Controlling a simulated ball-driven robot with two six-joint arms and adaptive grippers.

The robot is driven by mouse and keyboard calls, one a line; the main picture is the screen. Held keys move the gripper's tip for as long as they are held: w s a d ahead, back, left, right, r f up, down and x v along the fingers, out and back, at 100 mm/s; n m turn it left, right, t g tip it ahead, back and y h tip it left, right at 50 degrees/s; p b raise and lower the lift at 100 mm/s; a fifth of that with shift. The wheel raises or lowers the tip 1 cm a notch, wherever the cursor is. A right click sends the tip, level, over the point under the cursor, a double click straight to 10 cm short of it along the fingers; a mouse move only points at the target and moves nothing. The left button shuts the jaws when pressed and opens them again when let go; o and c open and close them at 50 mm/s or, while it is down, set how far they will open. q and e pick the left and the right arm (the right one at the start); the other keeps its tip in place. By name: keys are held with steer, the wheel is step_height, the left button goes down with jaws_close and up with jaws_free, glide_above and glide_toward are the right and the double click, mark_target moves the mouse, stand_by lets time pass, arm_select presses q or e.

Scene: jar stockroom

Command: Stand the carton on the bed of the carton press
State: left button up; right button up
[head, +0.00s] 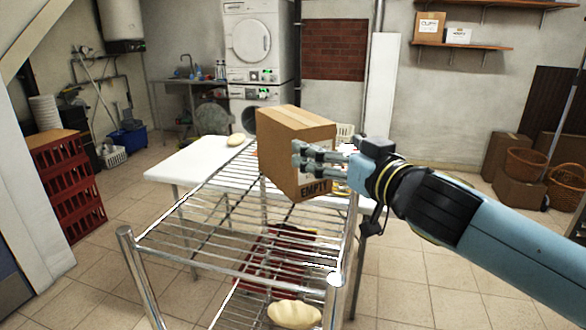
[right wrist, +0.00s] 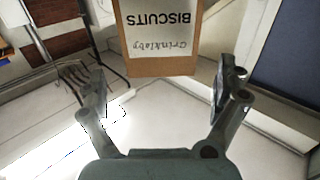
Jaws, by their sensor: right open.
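A brown cardboard carton (head: 282,132) appears to stand upright at the far end of the wire rack's top shelf in the head view. Its lower side reads "EMPTY". My right gripper (head: 298,155) is in front of the carton's right part and hides some of that face; whether it touches is unclear. In the right wrist view a carton (right wrist: 158,45) labelled "BISCUITS" shows upside down, beyond and between the spread fingers of the gripper (right wrist: 168,80). The gripper is open and empty. I cannot pick out the carton press. My left gripper is out of view.
The wire rack (head: 200,225) stands close in front, its top shelf mostly bare. A white table (head: 190,160) behind it carries a pale lumpy item (head: 236,140). Red crates (head: 70,185) stand left; boxes and baskets (head: 525,163) stand right. Tiled floor is free on the right.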

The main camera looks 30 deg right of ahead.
mark_target(316, 138)
steer(key=shift+w, duration=0.9)
steer(key=w+p, duration=0.1)
steer(key=w, duration=0.1)
steer(key=w+p, duration=0.2)
steer(key=shift+w+d+r, duration=0.2)
steer(key=shift+w, duration=0.1)
steer(key=shift+w+f, duration=0.1)
steer(key=shift+w, duration=0.1)
steer(key=shift+s, duration=0.1)
steer(key=shift+c, duration=0.5)
steer(key=c, duration=1.1)
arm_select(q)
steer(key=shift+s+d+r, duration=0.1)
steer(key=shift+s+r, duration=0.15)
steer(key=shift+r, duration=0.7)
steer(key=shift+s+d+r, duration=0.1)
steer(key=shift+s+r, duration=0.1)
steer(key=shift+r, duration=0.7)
arm_select(e)
steer(key=shift+c, duration=1.2)
